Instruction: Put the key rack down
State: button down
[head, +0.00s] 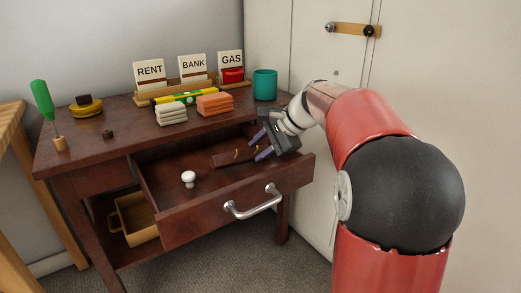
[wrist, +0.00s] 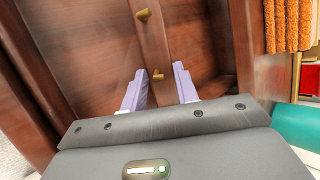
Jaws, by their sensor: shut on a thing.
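The key rack (head: 226,160) is a dark wooden bar with small brass hooks. It lies along the inside of the open drawer (head: 245,205), toward the right part of it. I cannot tell whether it touches the drawer floor. My gripper (head: 257,148) reaches in from the right, its purple fingers shut on the rack's near end. In the wrist view the rack (wrist: 150,45) runs up the picture between the two fingers (wrist: 158,88), with two hooks showing. Its gripped end is hidden by the gripper body.
On the desk top (head: 130,145) are a teal cup (head: 265,84), orange (head: 214,104) and pale (head: 171,113) cloth stacks, a letter rack with cards, a level and a green screwdriver (head: 41,103). A tan bin (head: 135,218) sits below.

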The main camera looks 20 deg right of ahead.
jog(key=shift+f, duration=0.1)
jog(key=c, duration=1.1)
grip_release()
jog(key=shift+o, duration=0.2)
jog(key=shift+s+d+r, duration=0.15)
jog(key=shift+d+r, duration=0.05)
jog(key=shift+r, duration=0.25)
jog(key=p+v, duration=0.2)
jog(key=v, duration=0.9)
jog(key=shift+p, duration=0.4)
